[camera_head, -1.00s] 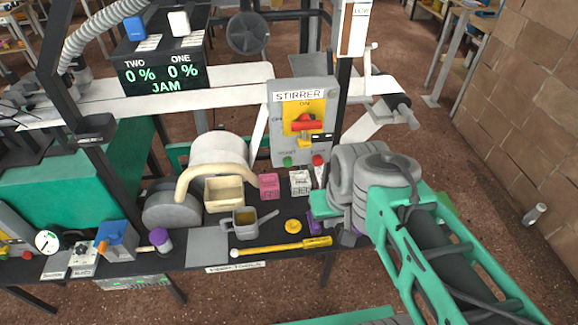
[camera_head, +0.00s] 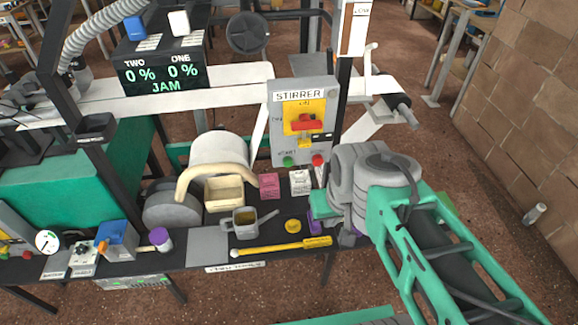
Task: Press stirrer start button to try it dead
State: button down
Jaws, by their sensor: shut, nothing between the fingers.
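The grey stirrer panel (camera_head: 275,125) stands upright at the back of the bench, labelled STIRRER. It carries a red rotary handle (camera_head: 306,125) on a yellow plate, with a small yellow piece and a dark tag below it. The green start button (camera_head: 288,161) is at the panel's lower left, and a red button (camera_head: 317,160) at its lower right. Both buttons are unobstructed. My gripper (camera_head: 318,207) is at the right of the bench, in front of and below the panel, apart from the start button. Its fingers are shut and partly hidden by my wrist.
A pink box (camera_head: 269,186) and a white box (camera_head: 300,182) stand below the panel. A grey jug (camera_head: 245,223), a yellow disc (camera_head: 293,226) and a yellow-handled tool (camera_head: 282,247) lie nearer the front edge. A cream tray (camera_head: 224,193) is left of the boxes.

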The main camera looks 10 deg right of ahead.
aim_at(288, 161)
jog(key=k, duration=0.5)
jog(key=u, duration=1.5)
jog(key=i, duration=1.05)
jog(key=z, duration=0.95)
